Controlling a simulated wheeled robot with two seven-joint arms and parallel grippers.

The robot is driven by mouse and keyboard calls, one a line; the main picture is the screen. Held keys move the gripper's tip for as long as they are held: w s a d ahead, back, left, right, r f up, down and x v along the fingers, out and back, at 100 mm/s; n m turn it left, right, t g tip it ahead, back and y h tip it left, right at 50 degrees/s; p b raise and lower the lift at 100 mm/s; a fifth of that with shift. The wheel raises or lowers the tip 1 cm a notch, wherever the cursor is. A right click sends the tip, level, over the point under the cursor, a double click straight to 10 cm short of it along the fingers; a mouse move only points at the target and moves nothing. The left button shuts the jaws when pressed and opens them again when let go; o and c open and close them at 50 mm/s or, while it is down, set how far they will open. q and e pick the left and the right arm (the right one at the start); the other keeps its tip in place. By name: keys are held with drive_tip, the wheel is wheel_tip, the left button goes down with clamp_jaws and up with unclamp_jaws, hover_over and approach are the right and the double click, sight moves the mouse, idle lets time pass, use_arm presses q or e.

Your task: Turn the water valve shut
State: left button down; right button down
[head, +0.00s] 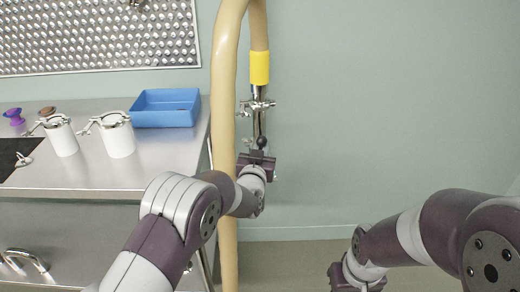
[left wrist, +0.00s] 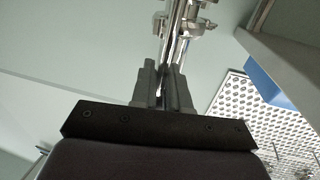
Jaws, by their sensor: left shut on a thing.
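The water valve (head: 259,105) is a shiny steel fitting with a clamp on the upright pipe, below a yellow sleeve (head: 259,68). In the left wrist view the steel pipe and fitting (left wrist: 188,22) rise beyond the two grey fingers of my left gripper (left wrist: 162,75). These fingers are shut on the valve's handle, which they mostly hide. My right arm comes in at the lower right of the head view; its fingers do not show.
A thick cream pipe (head: 222,100) stands just left of the valve. A steel table (head: 85,182) at the left holds a blue tray (head: 165,120), two white cylinders with steel clamps (head: 118,140) and small knobs. The wall and floor to the right are clear.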

use_arm(q)
drive_tip(key=d+f+m+g+y+p, duration=0.1)
drive_tip(key=d+f+m+y+p, duration=0.2)
drive_tip(key=d+f+m+p, duration=0.4)
drive_tip(key=shift+d+f+m+g+p, duration=0.4)
drive_tip(key=shift+d+f+m, duration=0.4)
drive_tip(key=shift+m, duration=3.2)
drive_tip(key=c, duration=1.3)
unclamp_jaws()
drive_tip(key=shift+f, duration=0.1)
drive_tip(key=shift+c, duration=0.2)
